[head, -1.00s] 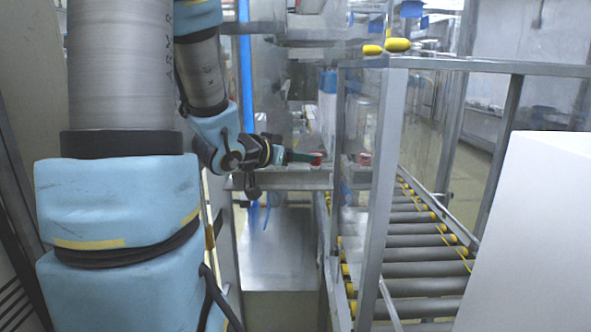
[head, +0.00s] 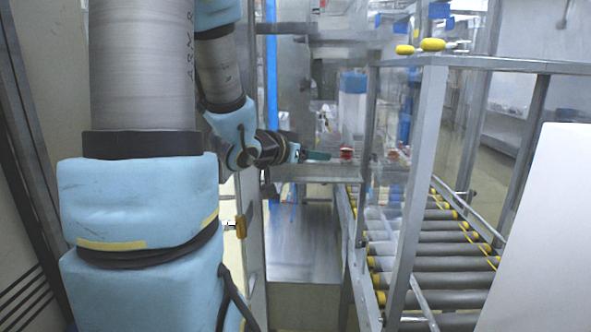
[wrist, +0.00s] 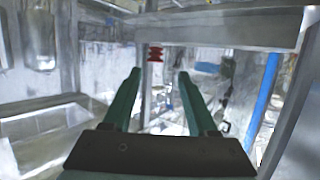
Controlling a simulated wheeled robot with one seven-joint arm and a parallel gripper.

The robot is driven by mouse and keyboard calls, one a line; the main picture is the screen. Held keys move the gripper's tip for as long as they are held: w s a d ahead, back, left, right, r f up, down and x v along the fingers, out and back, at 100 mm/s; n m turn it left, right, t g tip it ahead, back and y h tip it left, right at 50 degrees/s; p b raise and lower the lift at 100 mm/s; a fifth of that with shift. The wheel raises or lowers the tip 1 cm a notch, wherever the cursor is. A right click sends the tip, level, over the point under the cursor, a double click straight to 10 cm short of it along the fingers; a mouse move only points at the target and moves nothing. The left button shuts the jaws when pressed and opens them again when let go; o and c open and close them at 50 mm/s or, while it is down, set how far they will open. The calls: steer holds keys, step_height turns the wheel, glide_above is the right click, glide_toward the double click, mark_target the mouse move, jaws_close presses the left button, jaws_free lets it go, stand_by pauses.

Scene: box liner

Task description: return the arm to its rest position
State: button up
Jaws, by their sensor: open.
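My arm, with blue padded covers, stands at the left of the head view and reaches away from the camera. My gripper (head: 318,155) is at its far end, small, beside the metal frame's crossbar. In the wrist view my gripper (wrist: 158,80) shows two green fingers set well apart, with nothing between them. A red ribbed part (wrist: 155,53) shows beyond the fingertips under a metal beam; I cannot tell whether it is fixed to the beam.
A roller conveyor (head: 430,265) with yellow roller ends runs at the right inside a metal frame (head: 415,180). A white panel (head: 545,230) fills the right edge. A blue vertical pipe (wrist: 262,100) stands to the right in the wrist view. A metal plate (head: 305,245) lies below my gripper.

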steer(key=s+a+f+n+g+y+p, duration=0.2)
steer(key=a+f+n+g+y, duration=0.15)
steer(key=a+f+y, duration=0.45)
steer(key=s+a+f+n+g, duration=0.1)
steer(key=s+g, duration=0.2)
steer(key=s, duration=0.3)
steer(key=s+a+f+n+g+y+p, duration=0.1)
steer(key=s+n+g, duration=0.1)
steer(key=s, duration=0.5)
steer(key=shift+s+a+f+g, duration=0.15)
steer(key=shift+a+f+g, duration=0.2)
steer(key=shift+g, duration=0.2)
